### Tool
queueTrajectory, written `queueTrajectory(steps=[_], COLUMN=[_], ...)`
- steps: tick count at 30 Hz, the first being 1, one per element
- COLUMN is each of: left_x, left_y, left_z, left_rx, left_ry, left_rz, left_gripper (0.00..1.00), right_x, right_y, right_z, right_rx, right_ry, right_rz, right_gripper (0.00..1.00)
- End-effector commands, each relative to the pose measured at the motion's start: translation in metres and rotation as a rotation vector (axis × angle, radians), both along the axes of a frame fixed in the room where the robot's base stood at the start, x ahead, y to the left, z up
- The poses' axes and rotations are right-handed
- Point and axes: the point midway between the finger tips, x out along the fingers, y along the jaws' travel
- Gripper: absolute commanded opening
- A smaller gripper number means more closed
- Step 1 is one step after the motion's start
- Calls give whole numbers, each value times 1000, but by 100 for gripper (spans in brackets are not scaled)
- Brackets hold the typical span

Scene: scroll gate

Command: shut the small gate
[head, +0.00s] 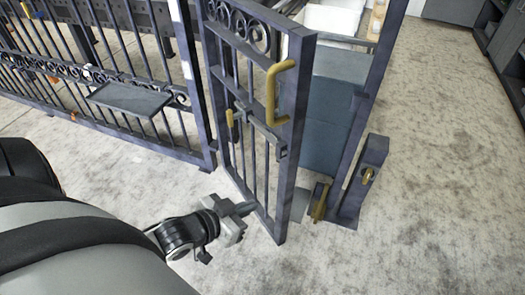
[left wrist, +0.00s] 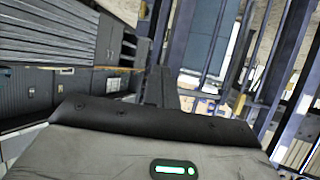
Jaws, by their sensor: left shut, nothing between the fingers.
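The small gate (head: 298,150) is a dark metal frame with vertical bars and scrollwork at its top. It stands ajar, its free edge swung toward me and apart from the right post (head: 372,90). A yellow pull handle (head: 273,95) and a grey latch bar (head: 262,128) are on it. My left gripper (head: 246,208) is shut and empty, low at the gate's bars; I cannot tell if it touches them. In the left wrist view my gripper's fingers (left wrist: 161,87) point toward dark bars (left wrist: 272,60). My right gripper is not in view.
A fixed scroll fence (head: 100,75) with a small shelf (head: 130,98) runs left from the hinge-side post (head: 190,75). Blue-grey boxes (head: 325,125) stand behind the gate. The floor at right is clear.

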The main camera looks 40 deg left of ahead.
Motion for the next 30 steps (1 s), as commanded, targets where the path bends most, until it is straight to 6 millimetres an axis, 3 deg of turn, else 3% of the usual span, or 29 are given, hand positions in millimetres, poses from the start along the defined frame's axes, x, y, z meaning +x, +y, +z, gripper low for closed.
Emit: queueTrajectory(steps=[2, 6, 12, 20, 30], left_x=[6, 15, 19, 39, 106], left_y=[26, 71, 108, 105, 79], left_z=[-6, 5, 31, 38, 38], left_rx=[-6, -47, -102, -117, -117], left_ry=[-81, -250, -404, -441, -443], left_rz=[-17, -71, -148, -168, -166], left_gripper=[0, 0, 0, 0, 0], right_x=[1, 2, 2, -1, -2], right_y=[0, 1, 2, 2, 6], right_z=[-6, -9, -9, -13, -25], right_rx=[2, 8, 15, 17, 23], right_ry=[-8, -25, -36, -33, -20], right_rz=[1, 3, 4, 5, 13], right_gripper=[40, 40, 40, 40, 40])
